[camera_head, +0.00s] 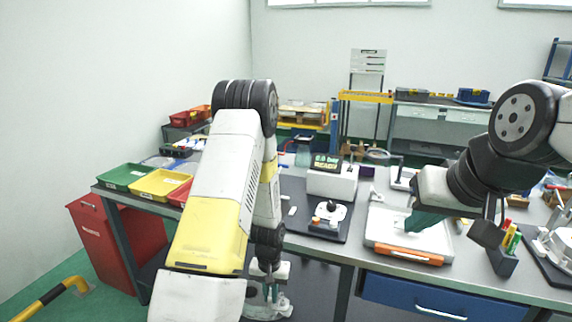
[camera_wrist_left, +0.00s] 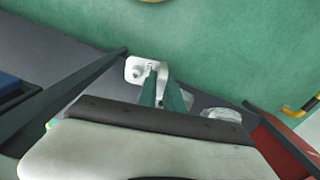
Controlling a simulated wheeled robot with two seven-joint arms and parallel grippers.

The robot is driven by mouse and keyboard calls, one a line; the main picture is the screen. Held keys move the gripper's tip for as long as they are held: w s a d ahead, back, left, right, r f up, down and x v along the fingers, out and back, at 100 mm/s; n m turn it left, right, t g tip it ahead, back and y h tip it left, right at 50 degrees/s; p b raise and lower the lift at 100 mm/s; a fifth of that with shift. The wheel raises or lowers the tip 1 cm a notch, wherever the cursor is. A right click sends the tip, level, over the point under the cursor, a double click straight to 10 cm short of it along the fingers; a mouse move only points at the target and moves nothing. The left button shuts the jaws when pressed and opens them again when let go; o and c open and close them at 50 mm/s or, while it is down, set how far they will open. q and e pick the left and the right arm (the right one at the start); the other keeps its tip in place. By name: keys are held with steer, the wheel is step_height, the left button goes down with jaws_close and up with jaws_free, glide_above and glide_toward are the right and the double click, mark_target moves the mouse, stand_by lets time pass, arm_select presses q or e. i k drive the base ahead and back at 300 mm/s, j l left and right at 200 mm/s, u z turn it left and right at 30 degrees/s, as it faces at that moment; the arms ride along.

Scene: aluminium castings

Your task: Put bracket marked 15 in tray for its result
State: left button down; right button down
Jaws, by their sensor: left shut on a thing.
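My left gripper (camera_head: 270,293) is low in front of the bench's front edge, pointing down. In the left wrist view its green fingers (camera_wrist_left: 163,97) are shut on a pale metal bracket (camera_wrist_left: 137,68) with a flat plate; I cannot read any number on it. A green tray (camera_head: 125,177), a yellow tray (camera_head: 160,184) and a red tray (camera_head: 180,194), mostly hidden by my left arm, stand in a row at the bench's left end. A test unit (camera_head: 332,178) shows "0.0 bar READY". My right gripper (camera_head: 424,221) is over a white tray; its opening is unclear.
The white tray (camera_head: 385,228) has an orange front handle. A black base with a fixture (camera_head: 328,220) stands before the test unit. A pen holder (camera_head: 503,260) is at the right. A red cabinet (camera_head: 110,245) and yellow rail (camera_head: 50,295) are at the left.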

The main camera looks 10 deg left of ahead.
mark_target(119, 179)
steer(key=i+j, duration=0.1)
steer(key=j, duration=0.75)
steer(key=i+j+u, duration=0.1)
steer(key=j, duration=0.3)
steer(key=i+j, duration=0.15)
steer(key=j, duration=0.25)
steer(key=i+j+u, duration=0.1)
steer(key=j, duration=0.35)
steer(key=i+j, duration=0.1)
steer(key=j, duration=0.3)
